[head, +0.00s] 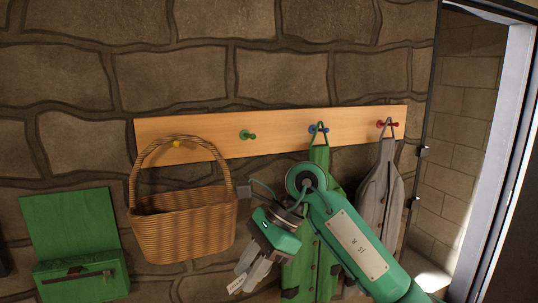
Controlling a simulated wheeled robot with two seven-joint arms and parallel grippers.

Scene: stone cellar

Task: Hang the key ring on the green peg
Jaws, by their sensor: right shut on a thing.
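The green peg (247,134) sticks out of a wooden rail on the stone wall, with nothing hanging on it. My right gripper (246,276) is low in the head view, below and in front of the rail, pointing down. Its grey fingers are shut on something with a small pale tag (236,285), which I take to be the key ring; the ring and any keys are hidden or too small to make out. It is well below the green peg, apart from it. My left gripper is not in view.
The wooden rail (215,125) also has a yellow peg with a wicker basket (182,225), a blue peg with a green garment (319,160), and a red peg with a grey garment (380,185). An open green box (70,225) is at lower left. A doorway is at right.

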